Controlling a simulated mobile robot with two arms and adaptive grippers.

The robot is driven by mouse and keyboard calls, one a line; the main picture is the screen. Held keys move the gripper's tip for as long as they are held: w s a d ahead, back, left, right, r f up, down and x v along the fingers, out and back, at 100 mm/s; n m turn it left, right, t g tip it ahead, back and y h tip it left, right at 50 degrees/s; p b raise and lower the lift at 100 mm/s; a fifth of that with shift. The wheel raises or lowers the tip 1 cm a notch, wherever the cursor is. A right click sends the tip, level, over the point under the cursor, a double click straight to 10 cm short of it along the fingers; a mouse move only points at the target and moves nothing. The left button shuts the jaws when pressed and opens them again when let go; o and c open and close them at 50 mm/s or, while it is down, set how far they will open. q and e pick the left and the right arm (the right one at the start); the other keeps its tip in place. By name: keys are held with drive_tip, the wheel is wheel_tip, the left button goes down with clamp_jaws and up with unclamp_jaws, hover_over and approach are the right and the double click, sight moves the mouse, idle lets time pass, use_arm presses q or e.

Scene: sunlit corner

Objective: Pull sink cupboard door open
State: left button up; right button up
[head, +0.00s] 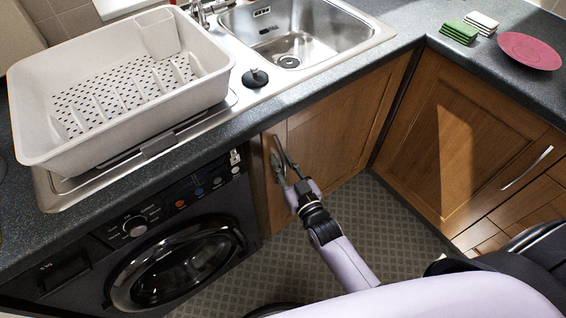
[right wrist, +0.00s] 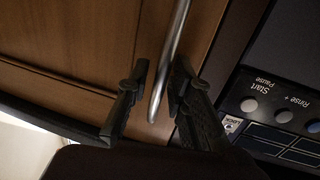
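The wooden sink cupboard door (head: 340,125) is below the sink, right of the washing machine, and looks shut. Its metal bar handle (right wrist: 168,70) shows clearly in the right wrist view. My right gripper (head: 282,156) is at the door's left edge in the head view. In the right wrist view the gripper (right wrist: 160,70) is open, with one dark finger on each side of the handle's end. The handle lies closer to the right finger; a gap shows on the left. I cannot tell whether the right finger touches it. My left gripper is not in view.
The washing machine (head: 180,262) stands left of the door. A white dish rack (head: 110,140) sits on the worktop beside the sink (head: 290,30). Another wooden cupboard (head: 460,140) stands at right angles to the door. Patterned floor (head: 350,225) is clear below the door.

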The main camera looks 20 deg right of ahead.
drive_tip(key=shift+c, duration=0.3)
clamp_jaws()
idle(0.5)
